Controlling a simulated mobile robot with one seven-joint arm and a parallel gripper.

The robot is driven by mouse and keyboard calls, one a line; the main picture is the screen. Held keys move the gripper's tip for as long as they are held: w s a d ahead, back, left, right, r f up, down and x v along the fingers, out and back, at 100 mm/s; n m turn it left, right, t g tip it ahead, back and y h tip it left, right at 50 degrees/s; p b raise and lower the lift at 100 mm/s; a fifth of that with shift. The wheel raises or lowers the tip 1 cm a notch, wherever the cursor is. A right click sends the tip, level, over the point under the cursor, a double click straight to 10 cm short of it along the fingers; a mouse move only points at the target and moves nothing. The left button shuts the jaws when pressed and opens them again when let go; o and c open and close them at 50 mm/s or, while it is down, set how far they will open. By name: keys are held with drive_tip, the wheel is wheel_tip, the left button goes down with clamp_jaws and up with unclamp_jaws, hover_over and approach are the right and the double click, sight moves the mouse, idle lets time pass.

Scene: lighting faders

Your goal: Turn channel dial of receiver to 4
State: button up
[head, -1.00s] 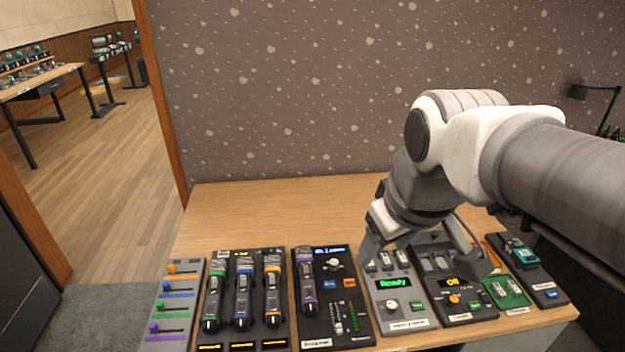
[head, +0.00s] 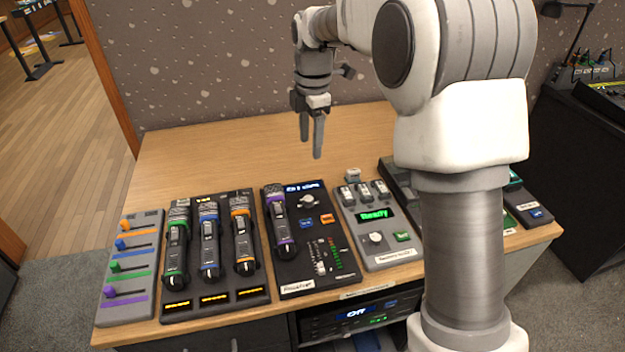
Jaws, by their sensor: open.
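The receiver (head: 313,248) appears to be the dark panel in the middle of the table, with a purple-banded microphone (head: 279,225) on its left side. Its channel dial (head: 308,201) looks like the pale knob at the top, just below a small blue display (head: 305,187) whose text is too small to read surely. Blue and orange buttons sit below the dial. My gripper (head: 311,147) is open and empty, fingers pointing down. In the picture it is above and behind the dial, apart from it.
Left are a colour slider panel (head: 131,268) and a panel of three microphones (head: 213,255). Right is a grey panel with a green "Ready" display (head: 374,215). My arm hides part of the panels further right. The table's back (head: 220,140) is clear.

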sight(308, 198)
drive_tip(key=shift+n, duration=0.3)
drive_tip(key=f+b, duration=0.1)
drive_tip(key=f, duration=0.5)
drive_tip(key=w+f+b, duration=0.1)
drive_tip(key=f, duration=0.5)
drive_tip(key=f+b, duration=0.2)
drive_tip(key=f, duration=0.4)
drive_tip(key=shift+w+a+f, duration=0.25)
drive_tip(key=shift+w+a, duration=0.05)
clamp_jaws()
